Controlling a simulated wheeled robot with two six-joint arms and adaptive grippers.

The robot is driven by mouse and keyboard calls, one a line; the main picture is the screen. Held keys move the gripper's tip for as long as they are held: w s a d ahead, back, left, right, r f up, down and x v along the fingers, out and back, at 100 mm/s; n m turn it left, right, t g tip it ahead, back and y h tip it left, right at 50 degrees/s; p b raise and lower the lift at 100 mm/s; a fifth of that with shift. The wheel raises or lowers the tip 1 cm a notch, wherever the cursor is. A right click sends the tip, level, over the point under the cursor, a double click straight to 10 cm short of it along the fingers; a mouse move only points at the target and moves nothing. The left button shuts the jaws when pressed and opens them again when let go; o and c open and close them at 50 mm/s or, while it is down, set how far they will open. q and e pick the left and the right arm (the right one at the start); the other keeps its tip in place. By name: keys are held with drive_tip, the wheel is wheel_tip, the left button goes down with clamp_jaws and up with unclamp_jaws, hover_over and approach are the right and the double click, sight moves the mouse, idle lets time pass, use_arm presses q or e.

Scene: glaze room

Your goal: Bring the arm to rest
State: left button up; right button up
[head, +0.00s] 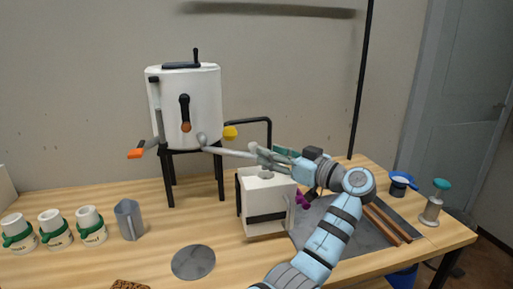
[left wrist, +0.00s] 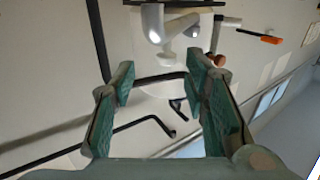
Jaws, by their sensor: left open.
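My left gripper (head: 260,156) is stretched out above a white box-shaped device (head: 267,205), beside a grey lever (head: 230,152) that sticks out from a white drum (head: 185,105) on a black stand. In the left wrist view my left gripper (left wrist: 160,82) has its green-padded fingers spread apart with nothing held between them. A rounded grey lever end (left wrist: 153,22) shows beyond the fingertips. Whether the gripper touches the lever in the head view is hard to tell. My right gripper is not in view.
White cups with green bands (head: 55,228) and a grey pitcher (head: 129,220) stand at the left. A grey disc (head: 193,262) lies at the front. An orange-tipped handle (head: 136,153) juts out left of the drum. A teal-topped spool (head: 433,203) stands at the right.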

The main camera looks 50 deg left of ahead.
use_arm(q)
drive_tip(key=d, duration=0.5)
drive_tip(key=shift+r, duration=0.2)
drive_tip(key=shift+w+d, duration=0.1)
